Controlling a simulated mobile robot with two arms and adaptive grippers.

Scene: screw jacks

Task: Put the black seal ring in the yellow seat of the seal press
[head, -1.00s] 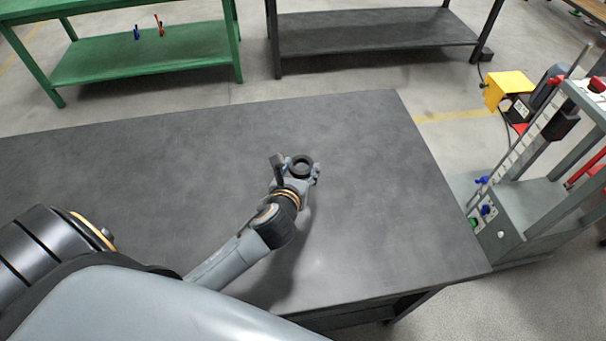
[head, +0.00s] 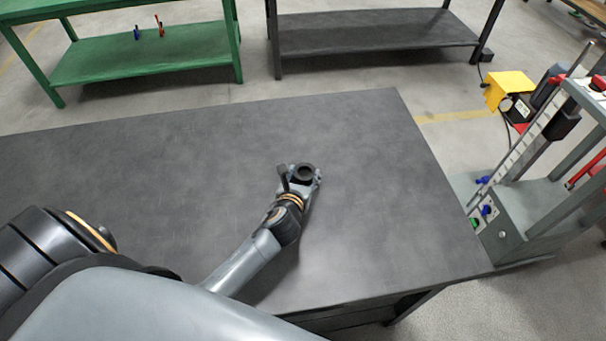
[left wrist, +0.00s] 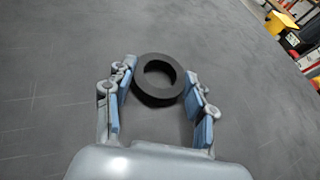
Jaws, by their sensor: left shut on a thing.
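The black seal ring (head: 297,168) is a thick dark ring with a round hole, held above the grey table. In the left wrist view the ring (left wrist: 155,98) sits between the fingertips, its hole facing the camera. My left gripper (head: 304,178) is shut on it; in the left wrist view the blue-padded fingers (left wrist: 160,88) flank the ring. A grey framed machine (head: 520,205) with uprights and coloured knobs stands on the floor at the right; I cannot tell whether it is the seal press. I recognise no yellow seat in these views. My right gripper is not in view.
The dark grey table (head: 150,170) is bare around the gripper. Its right edge faces the machine across a floor gap. A yellow box-like cover (head: 510,88) is beyond that edge. A green bench (head: 140,55) and a dark bench (head: 375,30) stand behind.

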